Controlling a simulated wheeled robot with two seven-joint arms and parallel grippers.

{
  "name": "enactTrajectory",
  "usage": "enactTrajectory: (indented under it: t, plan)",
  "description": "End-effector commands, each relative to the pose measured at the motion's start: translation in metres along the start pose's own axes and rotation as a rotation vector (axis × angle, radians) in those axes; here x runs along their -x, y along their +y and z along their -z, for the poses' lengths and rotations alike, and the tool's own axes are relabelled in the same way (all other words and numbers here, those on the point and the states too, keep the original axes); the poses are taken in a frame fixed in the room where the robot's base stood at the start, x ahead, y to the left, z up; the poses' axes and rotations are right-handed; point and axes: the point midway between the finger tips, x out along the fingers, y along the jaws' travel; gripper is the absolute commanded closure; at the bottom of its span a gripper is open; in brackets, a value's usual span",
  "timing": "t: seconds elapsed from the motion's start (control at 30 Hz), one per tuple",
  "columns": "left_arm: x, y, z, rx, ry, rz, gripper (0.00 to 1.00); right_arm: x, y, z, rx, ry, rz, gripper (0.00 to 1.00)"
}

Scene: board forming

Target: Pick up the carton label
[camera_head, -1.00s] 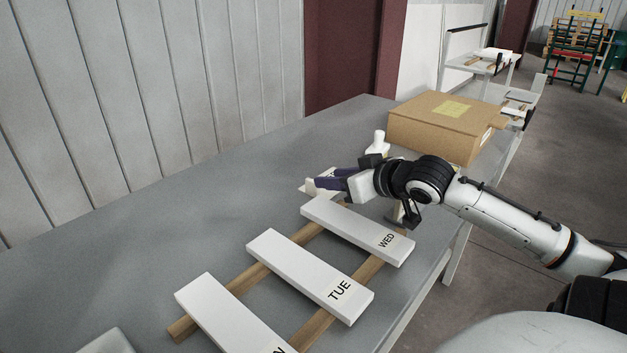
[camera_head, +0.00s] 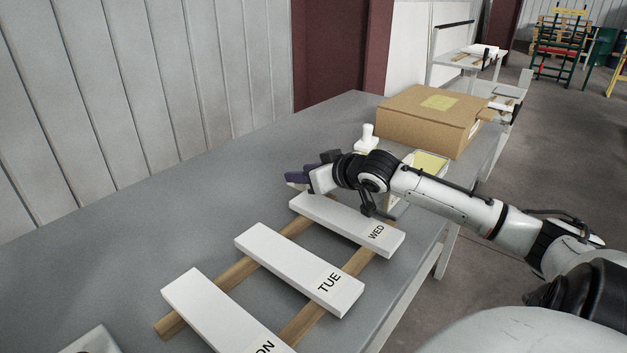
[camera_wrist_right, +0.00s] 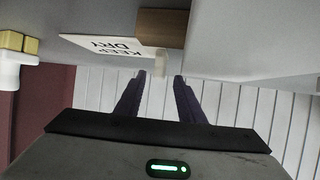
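In the right wrist view, the carton label (camera_wrist_right: 97,46) is a white card printed "KEEP DRY". It touches or lies beside a brown block (camera_wrist_right: 162,26), with a small pale tab (camera_wrist_right: 161,62) below the block. My right gripper (camera_wrist_right: 160,75) is open, its two purple fingers apart on either side of the tab and not closed on it. In the head view, my right gripper (camera_head: 306,169) is low over the table, just beyond the WED board (camera_head: 345,218); the label is not clearly visible there. My left gripper is not in view.
The TUE board (camera_head: 295,265) and another white board (camera_head: 215,315) lie across wooden rails (camera_head: 240,272) on the grey table (camera_head: 190,200). A white bottle-like object (camera_head: 367,137), a yellow-topped item (camera_head: 430,163) and a cardboard carton (camera_head: 425,118) stand behind my right gripper.

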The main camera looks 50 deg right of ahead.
Motion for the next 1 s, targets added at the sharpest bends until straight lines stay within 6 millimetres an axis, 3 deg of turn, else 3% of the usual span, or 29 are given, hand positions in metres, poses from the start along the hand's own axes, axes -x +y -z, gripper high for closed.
enactTrajectory:
  t: [0.23, 0.43, 0.47, 0.77, 1.0]
  plan:
    - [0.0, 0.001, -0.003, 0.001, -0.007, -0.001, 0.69, -0.001, 0.0, 0.0, 0.0, 0.0, 0.0, 0.65]
    - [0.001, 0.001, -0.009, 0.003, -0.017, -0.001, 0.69, -0.001, 0.0, 0.0, 0.0, 0.0, 0.0, 0.98]
    - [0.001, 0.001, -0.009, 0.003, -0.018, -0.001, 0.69, -0.001, 0.0, 0.0, 0.0, 0.0, 0.0, 1.0]
    - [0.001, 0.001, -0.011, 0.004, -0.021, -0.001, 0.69, 0.0, 0.0, 0.001, 0.0, 0.0, 0.0, 1.0]
    - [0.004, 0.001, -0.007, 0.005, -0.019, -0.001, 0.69, 0.015, 0.001, 0.034, 0.003, 0.003, -0.001, 1.0]
